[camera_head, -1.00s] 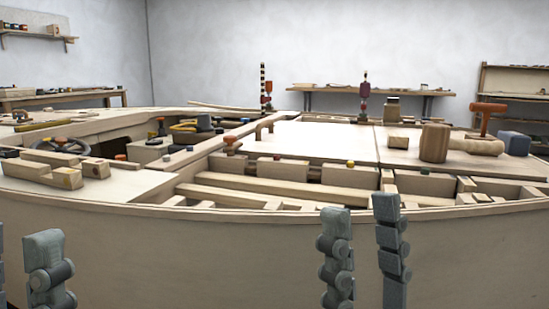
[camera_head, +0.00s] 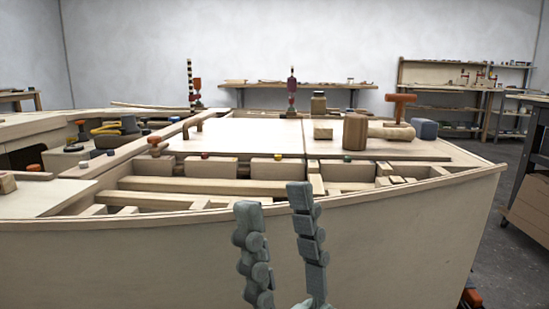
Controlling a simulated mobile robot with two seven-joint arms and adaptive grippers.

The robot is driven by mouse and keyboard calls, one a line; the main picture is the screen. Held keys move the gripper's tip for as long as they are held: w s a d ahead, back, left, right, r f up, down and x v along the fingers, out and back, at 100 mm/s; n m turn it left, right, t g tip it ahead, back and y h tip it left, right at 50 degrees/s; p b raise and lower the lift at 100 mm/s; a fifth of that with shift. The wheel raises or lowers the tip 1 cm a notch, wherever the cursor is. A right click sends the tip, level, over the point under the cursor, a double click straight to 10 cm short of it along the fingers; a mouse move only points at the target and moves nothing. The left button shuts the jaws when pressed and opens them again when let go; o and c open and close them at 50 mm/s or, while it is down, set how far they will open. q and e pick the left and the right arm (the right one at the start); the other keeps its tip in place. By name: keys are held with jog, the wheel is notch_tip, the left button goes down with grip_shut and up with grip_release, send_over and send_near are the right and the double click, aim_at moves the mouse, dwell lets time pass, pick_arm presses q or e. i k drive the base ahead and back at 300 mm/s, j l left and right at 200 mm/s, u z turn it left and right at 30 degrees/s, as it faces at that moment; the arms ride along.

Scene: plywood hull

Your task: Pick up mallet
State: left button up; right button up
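The wooden mallet lies on the pale deck panel at the right of the hull in the head view. Its brown barrel-shaped head (camera_head: 355,132) faces me, and a paler handle (camera_head: 391,132) seems to run to the right behind it. My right gripper (camera_head: 274,202) is in front of the hull's near side, low in the view, with its two grey fingers apart and nothing between them. It is well to the left of the mallet and nearer to me. My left gripper is out of view.
An orange T-shaped tool (camera_head: 400,107) stands just behind the handle, with a blue-grey block (camera_head: 424,129) to its right. A wooden jar (camera_head: 318,104) stands behind the mallet. The hull's rim (camera_head: 400,191) and open framed compartments lie between my gripper and the deck panel.

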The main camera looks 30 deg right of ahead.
aim_at(356, 130)
jog(key=z, duration=1.35)
jog(key=l, duration=0.6)
jog(key=i+l, duration=0.15)
jog(key=l, duration=0.45)
